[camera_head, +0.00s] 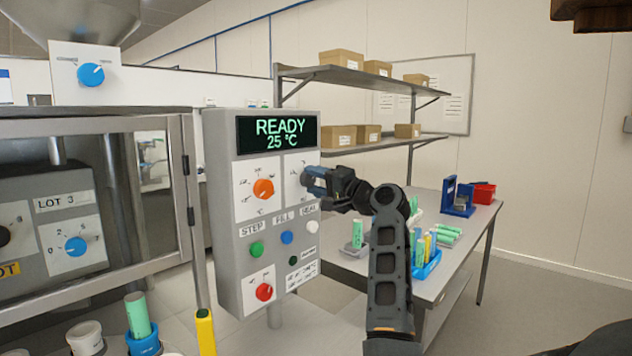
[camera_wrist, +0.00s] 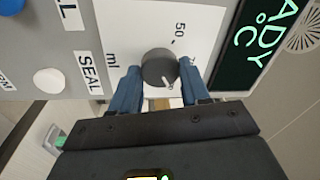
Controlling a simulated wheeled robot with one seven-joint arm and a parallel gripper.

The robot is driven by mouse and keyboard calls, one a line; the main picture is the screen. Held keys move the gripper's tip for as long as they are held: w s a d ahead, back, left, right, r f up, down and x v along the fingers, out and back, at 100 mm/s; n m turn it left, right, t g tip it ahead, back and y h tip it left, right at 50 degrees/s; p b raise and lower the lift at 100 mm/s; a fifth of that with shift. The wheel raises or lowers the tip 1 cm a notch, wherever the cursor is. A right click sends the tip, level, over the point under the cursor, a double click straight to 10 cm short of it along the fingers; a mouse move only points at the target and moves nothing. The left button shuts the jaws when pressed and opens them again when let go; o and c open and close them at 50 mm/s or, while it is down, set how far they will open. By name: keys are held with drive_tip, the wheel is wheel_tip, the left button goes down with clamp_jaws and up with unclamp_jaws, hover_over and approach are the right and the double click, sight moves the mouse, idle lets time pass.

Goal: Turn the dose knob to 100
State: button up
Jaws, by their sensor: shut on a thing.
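The dose knob (camera_wrist: 157,64) is a dark grey round knob on a white plate marked "ml", with "50" on its scale. A white mark shows on its lower right edge in the wrist view; the number beside that mark is not readable. My gripper (camera_head: 313,181) reaches the control panel (camera_head: 225,215) from the right. Its two blue fingers stand on either side of the knob in the wrist view and are shut on it. In the head view my gripper hides most of the knob.
The panel display (camera_head: 278,135) reads "READY 25 °C". An orange knob (camera_head: 263,188) sits left of the dose knob. Green (camera_head: 257,249), blue (camera_head: 287,237) and white (camera_head: 312,227) buttons and a red knob (camera_head: 264,291) sit below. A table (camera_head: 455,262) stands behind my arm.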

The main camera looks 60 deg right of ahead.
idle(0.4)
drive_tip(key=o, duration=1.1)
drive_tip(key=shift+c, duration=0.2)
drive_tip(key=b+v, duration=0.2)
drive_tip(key=v, duration=0.5)
drive_tip(key=shift+s, duration=0.4)
drive_tip(key=shift+f, duration=0.1)
